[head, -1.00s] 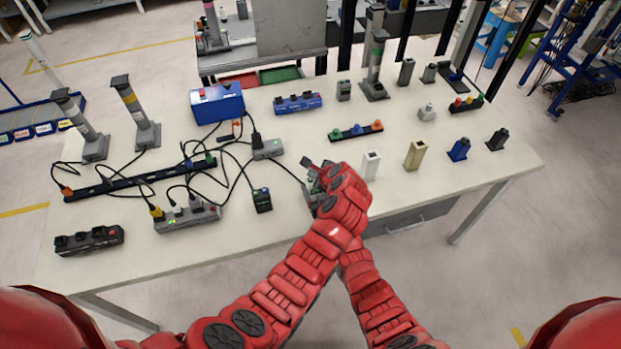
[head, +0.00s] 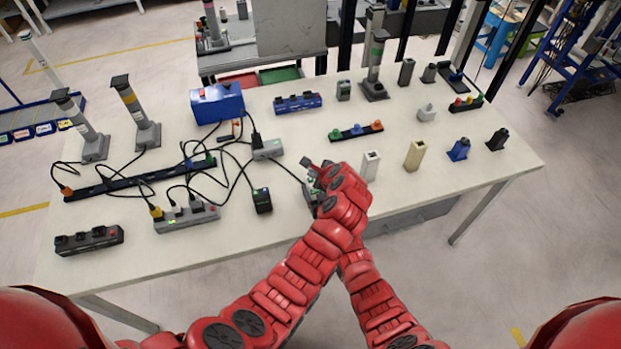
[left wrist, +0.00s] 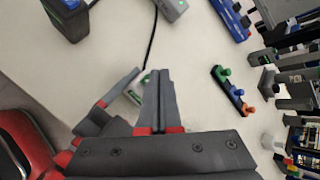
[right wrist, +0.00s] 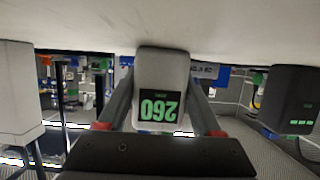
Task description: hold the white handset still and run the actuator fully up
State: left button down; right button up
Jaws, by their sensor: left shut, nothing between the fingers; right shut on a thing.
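The white handset (right wrist: 163,62) shows in the right wrist view with a green number display that appears upside down and reads 260. My right gripper (right wrist: 160,88) is shut on it, one finger along each side. In the left wrist view a small part of the handset (left wrist: 136,91) shows beside my left gripper (left wrist: 158,76), which is shut and empty. I cannot tell whether its tips touch the handset. In the head view my arms cross and mostly hide the handset. A yellow-banded column (head: 131,100) and a plain grey column (head: 77,118) stand upright-leaning at the table's left.
A grey control box (head: 268,150) has a cable running toward my grippers. A white block (head: 371,166) and a beige block (head: 414,156) stand close on the right. Cables crowd the table's left half; its front right is clear.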

pick_arm(q)
jog(key=shift+f, duration=0.1)
jog(key=shift+f, duration=0.3)
jog(key=shift+f, duration=0.5)
dwell(2.7)
dwell(1.1)
jog(key=shift+r, duration=0.95)
notch_tip(320, 180, up, 5)
dwell(0.7)
